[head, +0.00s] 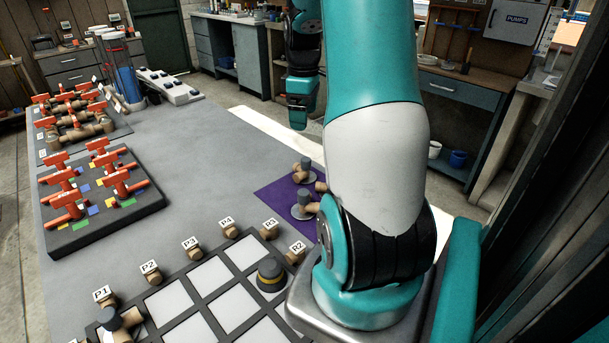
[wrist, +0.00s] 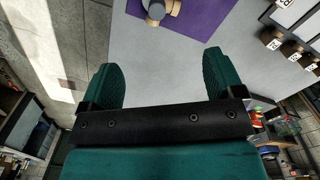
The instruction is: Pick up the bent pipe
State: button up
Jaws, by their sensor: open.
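Brown pipe pieces with grey ends lie on a purple mat (head: 272,198) right of the table's middle. One piece (head: 303,171) is at the back of the mat and another (head: 302,207) nearer the front; my arm partly hides them. I cannot tell for sure which is the bent pipe. In the wrist view, a brown and grey pipe piece (wrist: 162,10) on the mat is cut by the top edge, ahead of my gripper (wrist: 160,68). My gripper's two green fingers are apart, with nothing between them. In the head view, the arm's end hangs beyond the mat.
A grid board (head: 208,289) with white cells and labelled pegs fills the front; a grey, yellow-banded cap (head: 271,274) stands on it. Dark boards (head: 100,232) with red-handled pipes are at the left. The middle of the grey table (head: 195,150) is clear.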

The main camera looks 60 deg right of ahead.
aim_at(306, 160)
notch_tip(306, 160, down, 10)
jog(key=shift+f+p, duration=0.25)
jog(key=shift+p, duration=0.05)
jog(key=shift+s+d+f+p, duration=0.15)
jog(key=shift+f+p, duration=0.3)
jog(key=shift+f, duration=2.2)
jog(key=c, duration=1.2)
